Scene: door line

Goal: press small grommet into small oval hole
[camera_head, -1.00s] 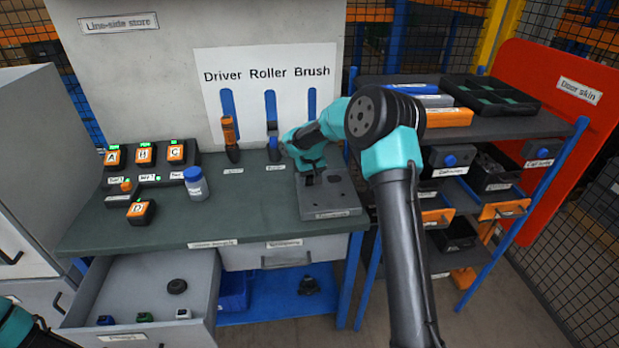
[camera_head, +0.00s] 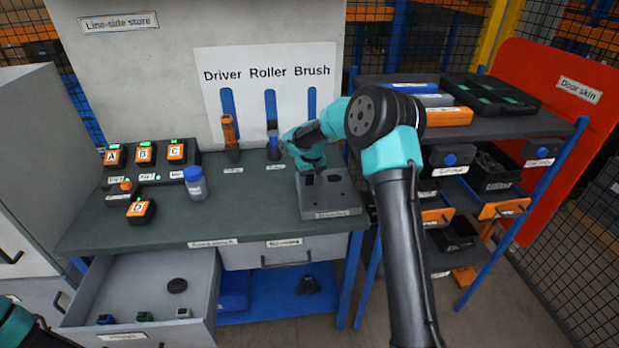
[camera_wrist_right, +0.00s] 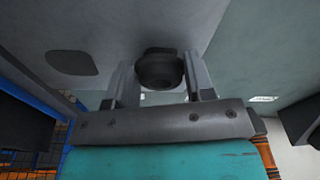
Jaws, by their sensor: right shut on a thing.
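My right gripper (camera_wrist_right: 161,86) is shut on a small dark round grommet (camera_wrist_right: 160,72), which sits between its two fingers in the right wrist view. The grommet is close to a grey panel surface; whether it touches cannot be told. A dark oval hole (camera_wrist_right: 72,63) shows in that surface, to the left of the grommet and apart from it. In the head view, the right gripper (camera_head: 308,168) is at the back left of the grey fixture block (camera_head: 333,203) on the bench, with dark openings in its top. The grommet is hidden there. My left gripper is out of view.
An open drawer (camera_head: 140,270) holds a black disc (camera_head: 177,286) and several small coloured pieces. A blue-capped bottle (camera_head: 196,184) and orange lettered units (camera_head: 144,153) stand on the bench's left. A tool board (camera_head: 268,95) is behind. A shelf rack (camera_head: 490,128) stands right.

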